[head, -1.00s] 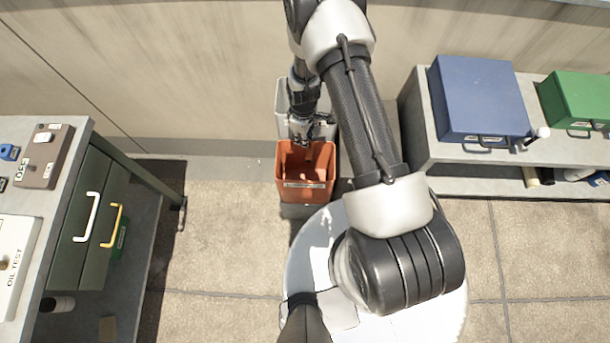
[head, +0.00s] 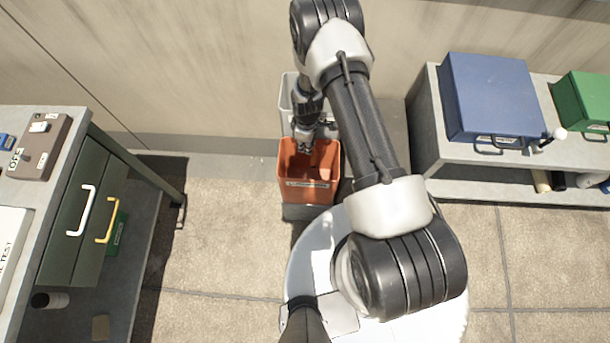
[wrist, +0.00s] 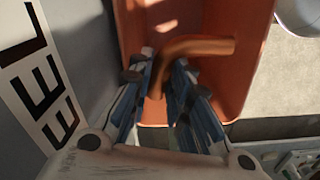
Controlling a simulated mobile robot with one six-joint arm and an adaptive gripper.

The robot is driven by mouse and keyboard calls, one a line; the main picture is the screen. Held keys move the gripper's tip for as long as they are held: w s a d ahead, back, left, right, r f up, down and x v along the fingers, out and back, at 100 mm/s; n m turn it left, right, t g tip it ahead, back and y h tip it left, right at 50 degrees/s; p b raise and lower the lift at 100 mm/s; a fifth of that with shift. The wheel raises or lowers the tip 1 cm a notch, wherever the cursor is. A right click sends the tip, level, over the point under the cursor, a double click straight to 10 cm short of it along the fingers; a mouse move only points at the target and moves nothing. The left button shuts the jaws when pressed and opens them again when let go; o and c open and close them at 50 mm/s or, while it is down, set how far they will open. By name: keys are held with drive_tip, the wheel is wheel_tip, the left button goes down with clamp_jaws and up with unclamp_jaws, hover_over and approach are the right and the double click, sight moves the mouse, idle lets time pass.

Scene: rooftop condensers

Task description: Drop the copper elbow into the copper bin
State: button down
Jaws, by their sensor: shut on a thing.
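The copper elbow (wrist: 195,46) shows in the wrist view as a bent copper-coloured pipe. My gripper (wrist: 166,85) is shut on one leg of it, and the other leg points to the right. The orange copper bin (wrist: 239,75) lies behind and below the elbow in that view. In the head view the bin (head: 310,191) stands on the floor by the wall, and my gripper (head: 303,148) is over its opening near the back. The elbow is too small and hidden to make out in the head view. The label on the bin's front is not readable.
A grey bin (head: 286,98) stands behind the orange one; its lettered wall (wrist: 38,85) fills the wrist view's left. A bench with a blue case (head: 492,97) and a green case (head: 588,100) is right. A drawer cabinet (head: 85,220) is left, with clear floor between.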

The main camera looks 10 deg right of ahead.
drive_tip(key=c, duration=1.4)
unclamp_jaws()
wheel_tip(320, 180, up, 12)
drive_tip(key=shift+r, duration=0.1)
